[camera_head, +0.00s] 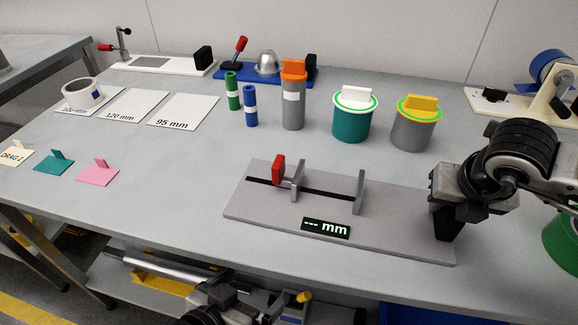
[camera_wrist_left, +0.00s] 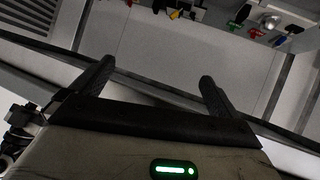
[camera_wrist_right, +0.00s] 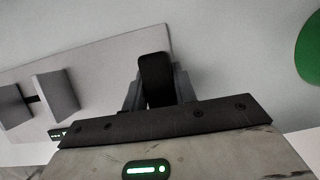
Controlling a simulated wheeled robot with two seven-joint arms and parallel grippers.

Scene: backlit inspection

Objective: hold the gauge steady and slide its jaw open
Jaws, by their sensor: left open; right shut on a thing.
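The gauge is a grey base plate (camera_head: 390,232) with a dark slot, lying flat on the bench. A grey jaw plate (camera_head: 298,180) with a red tab (camera_head: 278,170) stands at the slot's left part. A second grey jaw plate (camera_head: 359,192) stands apart to its right. The gauge's display (camera_head: 325,228) reads "--- mm". My right gripper (camera_head: 446,215) is shut on a black block at the gauge's right end; the block shows between its fingers in the right wrist view (camera_wrist_right: 155,78). My left gripper (camera_wrist_left: 155,85) is open and empty, low before the bench; its fingertips are unclear in the head view.
Behind the gauge stand an orange-topped cylinder (camera_head: 292,100), a teal canister (camera_head: 352,118) and a grey canister (camera_head: 413,130). White cards (camera_head: 184,110) and a pink card (camera_head: 97,175) lie to the left. A shelf lies below the front edge.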

